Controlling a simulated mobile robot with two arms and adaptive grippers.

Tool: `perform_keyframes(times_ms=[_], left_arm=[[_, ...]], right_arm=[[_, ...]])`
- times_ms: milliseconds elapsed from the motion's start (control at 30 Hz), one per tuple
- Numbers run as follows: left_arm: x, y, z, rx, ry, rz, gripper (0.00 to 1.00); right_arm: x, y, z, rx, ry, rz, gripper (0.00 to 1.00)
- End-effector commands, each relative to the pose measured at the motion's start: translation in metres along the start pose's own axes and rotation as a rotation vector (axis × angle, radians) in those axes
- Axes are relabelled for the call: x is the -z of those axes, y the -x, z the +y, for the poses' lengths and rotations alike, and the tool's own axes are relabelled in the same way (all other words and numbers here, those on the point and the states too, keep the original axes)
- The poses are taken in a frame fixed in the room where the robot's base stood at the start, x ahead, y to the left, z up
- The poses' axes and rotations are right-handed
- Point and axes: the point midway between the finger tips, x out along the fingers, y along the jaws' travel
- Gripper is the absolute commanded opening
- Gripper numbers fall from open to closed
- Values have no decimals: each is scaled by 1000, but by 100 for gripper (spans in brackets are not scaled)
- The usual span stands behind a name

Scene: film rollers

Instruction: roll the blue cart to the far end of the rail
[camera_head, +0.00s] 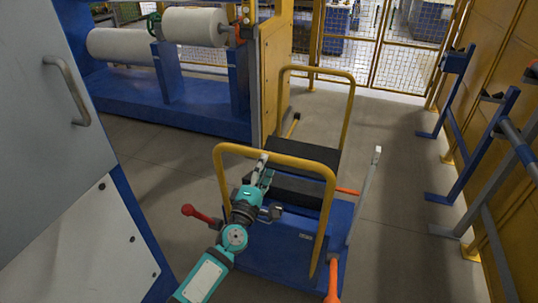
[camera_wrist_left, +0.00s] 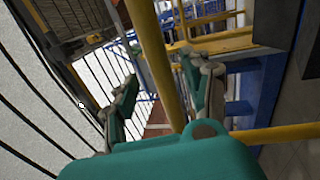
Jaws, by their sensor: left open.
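The blue cart (camera_head: 308,240) stands on the grey floor in the middle of the head view. It has a near yellow handle frame (camera_head: 330,200), a far yellow frame (camera_head: 347,118) and dark blocks (camera_head: 302,151) between them. My left gripper (camera_head: 263,172) is at the near handle's top bar. In the left wrist view my gripper (camera_wrist_left: 160,72) is open, with a yellow bar (camera_wrist_left: 150,45) running between its fingers. Contact with the bar cannot be told. My right gripper is out of view. I cannot clearly make out the rail.
A grey cabinet (camera_head: 65,130) fills the left. A blue machine (camera_head: 150,98) with white rollers (camera_head: 195,26) stands behind. Blue stands (camera_head: 470,148) line the yellow wall at right. A mesh fence (camera_head: 410,65) closes the back.

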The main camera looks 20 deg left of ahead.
Motion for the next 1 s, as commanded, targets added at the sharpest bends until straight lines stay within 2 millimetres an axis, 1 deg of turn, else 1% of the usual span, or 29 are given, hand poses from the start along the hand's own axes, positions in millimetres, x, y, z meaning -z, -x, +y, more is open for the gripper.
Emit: perform_keyframes(times_ms=[33, 100, 200, 300, 433, 667, 1000], left_arm=[[0, -11, 1, -2, -1, 0, 49], [0, -23, 1, -1, -1, 0, 49], [-1, -35, 0, -1, -1, -1, 49], [0, -43, 0, 0, -1, -1, 49], [0, -47, -1, 1, -1, -1, 49], [0, -47, -1, 1, -1, -1, 49], [0, -47, -1, 1, -1, -1, 5]], right_arm=[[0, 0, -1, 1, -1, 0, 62], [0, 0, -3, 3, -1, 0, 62], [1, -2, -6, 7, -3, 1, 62], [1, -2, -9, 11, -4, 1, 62], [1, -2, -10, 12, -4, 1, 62], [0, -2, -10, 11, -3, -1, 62], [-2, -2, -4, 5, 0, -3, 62]])
